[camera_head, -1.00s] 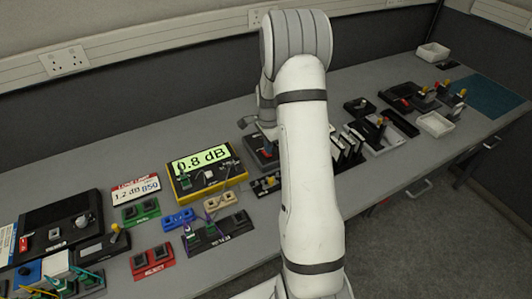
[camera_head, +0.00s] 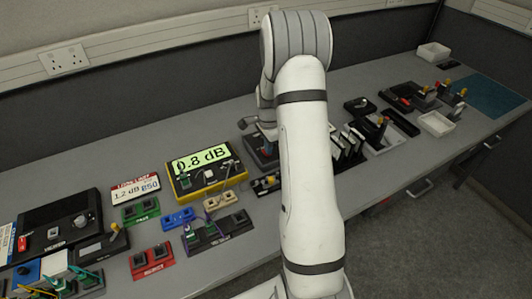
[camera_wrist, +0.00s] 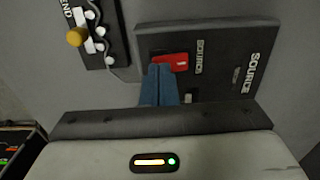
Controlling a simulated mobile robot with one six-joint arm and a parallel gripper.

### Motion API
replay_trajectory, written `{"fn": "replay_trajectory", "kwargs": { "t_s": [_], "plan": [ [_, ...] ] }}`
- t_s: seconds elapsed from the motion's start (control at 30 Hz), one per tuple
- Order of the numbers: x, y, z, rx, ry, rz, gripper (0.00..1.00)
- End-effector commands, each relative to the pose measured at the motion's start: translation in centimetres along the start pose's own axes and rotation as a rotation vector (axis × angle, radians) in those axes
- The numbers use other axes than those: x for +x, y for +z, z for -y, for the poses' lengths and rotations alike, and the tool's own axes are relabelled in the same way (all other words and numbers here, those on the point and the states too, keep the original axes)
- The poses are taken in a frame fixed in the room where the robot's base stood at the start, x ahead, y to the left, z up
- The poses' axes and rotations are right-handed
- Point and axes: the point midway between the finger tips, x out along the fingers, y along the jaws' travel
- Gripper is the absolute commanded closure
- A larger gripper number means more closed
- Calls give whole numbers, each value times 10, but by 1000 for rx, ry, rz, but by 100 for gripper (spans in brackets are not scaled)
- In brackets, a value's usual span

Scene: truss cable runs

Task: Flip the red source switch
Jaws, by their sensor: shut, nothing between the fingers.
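The dark source box (camera_wrist: 225,60), lettered SOURCE, fills the right half of the wrist view. Its red switch (camera_wrist: 180,61) sits near the box's left side. My gripper (camera_wrist: 160,70) is shut and empty, with its blue fingertips at the lower left of the red switch, covering part of it. I cannot tell whether the tips touch the switch. In the head view the source box (camera_head: 258,148) stands at the back of the bench, partly behind my arm. My fingertips are hidden there.
A box with white knobs and a yellow knob (camera_wrist: 76,37) lies left of the source box. In the head view, a yellow meter (camera_head: 205,170) reading 0.8 dB stands left of it. Several upright black-and-white pieces (camera_head: 350,145) stand right of my arm.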

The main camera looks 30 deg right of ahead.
Motion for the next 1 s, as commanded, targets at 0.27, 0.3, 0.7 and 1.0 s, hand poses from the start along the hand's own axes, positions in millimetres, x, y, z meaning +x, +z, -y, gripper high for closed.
{"fn": "replay_trajectory", "kwargs": {
  "t_s": [0.27,0.3,0.7,1.0],
  "plan": [
    [5,0,0,0,0,0,100],
    [6,0,0,0,0,0,100],
    [8,0,0,0,0,0,100],
    [-13,0,0,0,-1,0,100]
  ]
}}
